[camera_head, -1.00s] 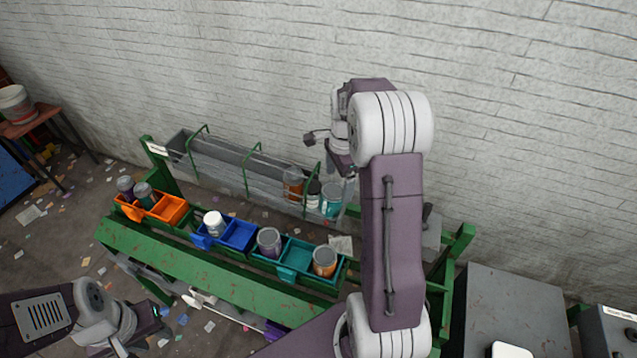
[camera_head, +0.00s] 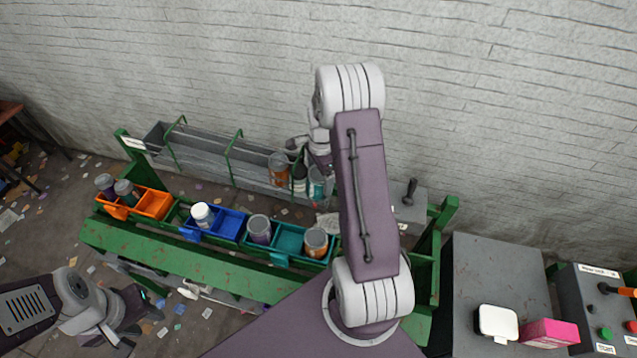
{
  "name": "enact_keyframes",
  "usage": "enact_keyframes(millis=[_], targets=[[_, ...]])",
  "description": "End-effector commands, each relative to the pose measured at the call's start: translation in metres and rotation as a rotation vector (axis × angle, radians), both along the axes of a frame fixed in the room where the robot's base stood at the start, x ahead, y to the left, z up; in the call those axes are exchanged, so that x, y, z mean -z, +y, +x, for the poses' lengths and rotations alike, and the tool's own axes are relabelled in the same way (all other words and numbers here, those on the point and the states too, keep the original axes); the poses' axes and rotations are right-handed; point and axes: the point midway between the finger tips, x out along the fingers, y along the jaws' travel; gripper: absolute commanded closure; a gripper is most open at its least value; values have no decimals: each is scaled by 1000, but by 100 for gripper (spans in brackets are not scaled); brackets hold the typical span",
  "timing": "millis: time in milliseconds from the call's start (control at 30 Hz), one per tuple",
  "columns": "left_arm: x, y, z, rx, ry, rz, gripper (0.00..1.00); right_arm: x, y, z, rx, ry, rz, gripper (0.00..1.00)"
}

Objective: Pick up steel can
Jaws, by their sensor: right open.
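Three containers stand at the right end of the grey belt trough (camera_head: 205,163): an orange-brown one (camera_head: 279,172), a dark one with a pale top (camera_head: 299,178) and a teal one (camera_head: 317,186). I cannot tell which of these, if any, is the steel can. My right gripper (camera_head: 297,150) is open above this group, partly hidden by its own wrist. It covers part of the dark and teal containers. My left gripper (camera_head: 140,318) is low at the left, away from the belt; its fingers are too unclear to read.
Orange (camera_head: 155,205), blue (camera_head: 232,224) and teal (camera_head: 289,242) bins line the green rack (camera_head: 180,261), several holding cans or jars. Green hoops (camera_head: 233,158) arch over the trough. Grey cabinets, a white pad (camera_head: 497,323) and a pink box (camera_head: 549,334) stand at right.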

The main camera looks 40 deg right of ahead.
Motion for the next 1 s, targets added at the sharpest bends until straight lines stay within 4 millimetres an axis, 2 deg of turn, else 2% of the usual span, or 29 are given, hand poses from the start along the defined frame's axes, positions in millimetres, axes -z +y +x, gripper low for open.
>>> enact_keyframes(millis=[233,267,500,567,833,1000], targets=[[0,0,0,0,0,0,64,4,0,0,0,-1,0,9],[0,0,0,0,0,0,64,4,0,0,0,-1,0,15],[0,0,0,0,0,0,64,4,0,0,0,-1,0,82],[0,0,0,0,0,0,64,4,0,0,0,-1,0,94],[-5,0,0,0,0,0,64,-2,0,0,0,0,0,95],[-29,0,0,0,0,0,64,-28,0,0,0,-1,0,95]])
